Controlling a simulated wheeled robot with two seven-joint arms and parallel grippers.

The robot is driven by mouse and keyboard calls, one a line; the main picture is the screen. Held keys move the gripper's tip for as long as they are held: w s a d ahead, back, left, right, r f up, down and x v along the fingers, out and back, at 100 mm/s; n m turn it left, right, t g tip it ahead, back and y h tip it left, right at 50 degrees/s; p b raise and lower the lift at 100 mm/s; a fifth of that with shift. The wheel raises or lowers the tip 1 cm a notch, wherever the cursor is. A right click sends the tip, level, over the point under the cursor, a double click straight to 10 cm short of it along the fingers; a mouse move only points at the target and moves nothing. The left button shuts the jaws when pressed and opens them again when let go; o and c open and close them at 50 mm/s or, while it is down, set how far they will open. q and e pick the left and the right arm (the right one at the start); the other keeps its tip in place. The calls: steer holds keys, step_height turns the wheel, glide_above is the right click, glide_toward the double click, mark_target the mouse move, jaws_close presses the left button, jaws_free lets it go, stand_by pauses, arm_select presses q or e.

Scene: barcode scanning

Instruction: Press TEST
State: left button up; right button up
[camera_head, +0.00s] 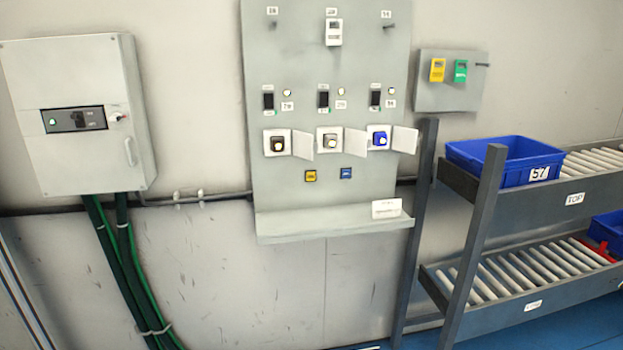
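A grey wall panel (275,220) fills the middle of the head view. Low on it sit two small square buttons, a yellow one (311,176) and a blue one (346,173) to its right. Their lettering is too small to read, so I cannot tell which is marked TEST. Above them are three boxes with open white flaps: a dark-faced one (277,143), a pale one (329,141) and a blue one (378,138). Higher up are three black switch-like modules with small round lights. Neither of my grippers is in view.
A narrow ledge (300,228) with a white card (386,208) juts from the panel's bottom. A grey electrical cabinet (80,155) hangs left. At right stands a roller rack (480,210) with a blue bin (505,160) marked 57; a small board (450,97) holds yellow and green tags.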

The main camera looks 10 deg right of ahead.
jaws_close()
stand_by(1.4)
